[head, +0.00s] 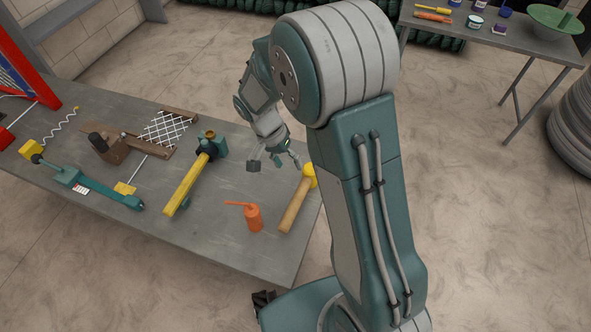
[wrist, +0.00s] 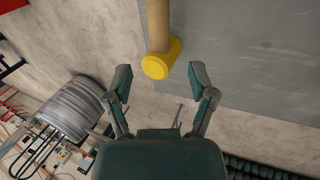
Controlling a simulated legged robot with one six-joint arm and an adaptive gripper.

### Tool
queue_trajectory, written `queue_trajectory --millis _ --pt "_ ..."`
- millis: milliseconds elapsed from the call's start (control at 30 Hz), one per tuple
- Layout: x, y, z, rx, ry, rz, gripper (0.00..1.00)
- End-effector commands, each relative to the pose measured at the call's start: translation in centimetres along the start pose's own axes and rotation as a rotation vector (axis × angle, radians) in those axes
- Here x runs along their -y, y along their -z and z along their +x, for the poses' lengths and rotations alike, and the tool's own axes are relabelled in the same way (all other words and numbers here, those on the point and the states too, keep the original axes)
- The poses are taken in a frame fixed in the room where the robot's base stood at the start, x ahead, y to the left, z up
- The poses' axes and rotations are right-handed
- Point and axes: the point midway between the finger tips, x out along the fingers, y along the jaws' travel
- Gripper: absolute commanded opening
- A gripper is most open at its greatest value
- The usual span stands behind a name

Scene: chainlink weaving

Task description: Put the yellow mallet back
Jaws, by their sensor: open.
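The yellow mallet lies on the grey workbench (head: 230,255), near its right end. Its yellow head (head: 309,176) is at the far end and its wooden handle (head: 294,206) points toward the bench's near edge. My gripper (head: 274,168) is open and empty, above the bench just left of the mallet head. In the wrist view, the yellow head (wrist: 160,60) lies ahead of my open fingers (wrist: 160,84), roughly centred between them, with the handle running away upward. The fingers do not appear to touch it. My arm covers the area right of the mallet.
An orange oil can (head: 252,216) stands left of the handle. A long yellow-handled tool (head: 188,183), a wooden plane (head: 110,147), a mesh frame (head: 167,129) and a teal tool (head: 93,183) lie further left. A second table (head: 490,38) with pots and a green bowl (head: 555,20) stands back right.

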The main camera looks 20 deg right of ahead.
Motion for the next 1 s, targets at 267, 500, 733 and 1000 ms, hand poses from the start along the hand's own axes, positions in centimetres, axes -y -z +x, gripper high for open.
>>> queue_trajectory --millis 267,500,733,1000 --pt "-4.2 -0.8 -5.5 -0.052 0.139 -0.097 0.72" --pt "-9.3 -2.7 -10.3 -0.15 0.288 -0.229 0.72" --pt "-14.0 -5.4 -13.4 -0.281 0.406 -0.356 0.72" --pt "-18.7 -9.1 -15.2 -0.477 0.506 -0.496 0.72"
